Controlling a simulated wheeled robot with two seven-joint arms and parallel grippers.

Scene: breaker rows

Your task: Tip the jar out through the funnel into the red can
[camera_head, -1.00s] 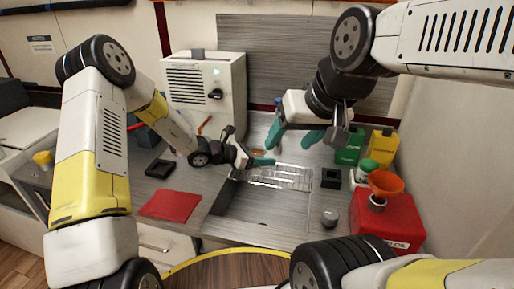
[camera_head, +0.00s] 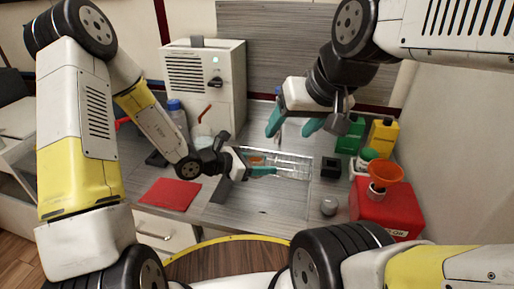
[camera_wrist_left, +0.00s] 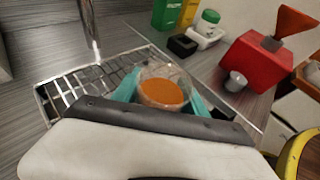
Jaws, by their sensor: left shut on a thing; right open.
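The jar (camera_wrist_left: 165,90) is clear, with orange contents. In the left wrist view it sits between the teal fingers of my left gripper (camera_wrist_left: 163,98), which is shut on it. In the head view my left gripper (camera_head: 260,165) is over the wire rack, and the jar (camera_head: 257,159) is partly hidden by it. The orange funnel (camera_head: 386,174) stands upright on top of the red can (camera_head: 398,210), to the right; both also show in the left wrist view. My right gripper (camera_head: 292,126) is open and empty, above the back of the counter.
A wire rack (camera_head: 290,170) lies under the left gripper. A small grey round piece (camera_head: 328,207) stands left of the can. Behind are a black block (camera_head: 330,168), a green container (camera_head: 350,137), a yellow container (camera_head: 382,137) and a green-lidded jar (camera_head: 368,156). A red mat (camera_head: 170,194) lies left.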

